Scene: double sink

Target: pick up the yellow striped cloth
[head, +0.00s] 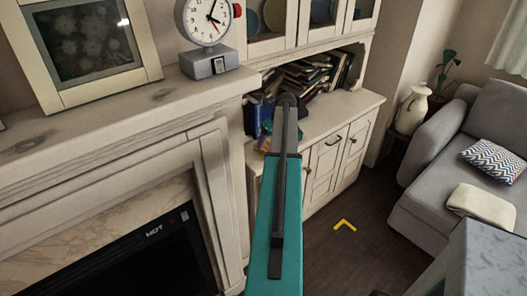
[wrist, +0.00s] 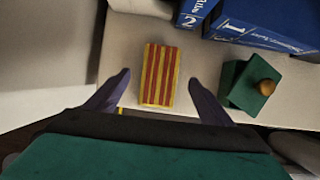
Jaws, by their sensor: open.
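The yellow cloth with red stripes (wrist: 160,75) lies flat on a pale cabinet top, near its front edge, in the wrist view. A small yellow-orange patch beside my arm in the head view looks like the same cloth, partly hidden. My gripper (wrist: 160,78) is open and empty. Its two dark fingers show on either side of the cloth in the wrist view, with the cloth between them in the picture. I cannot tell the height of the fingers above it. In the head view my teal arm reaches over the cabinet and the fingers are not clear.
A green block with a wooden knob (wrist: 252,86) stands right of the cloth. Blue books (wrist: 262,22) lie behind it. More books (head: 310,78) lean on the white cabinet (head: 325,165). A fireplace mantel (head: 110,115) with a clock (head: 208,20) is at left, a grey sofa (head: 440,205) at right.

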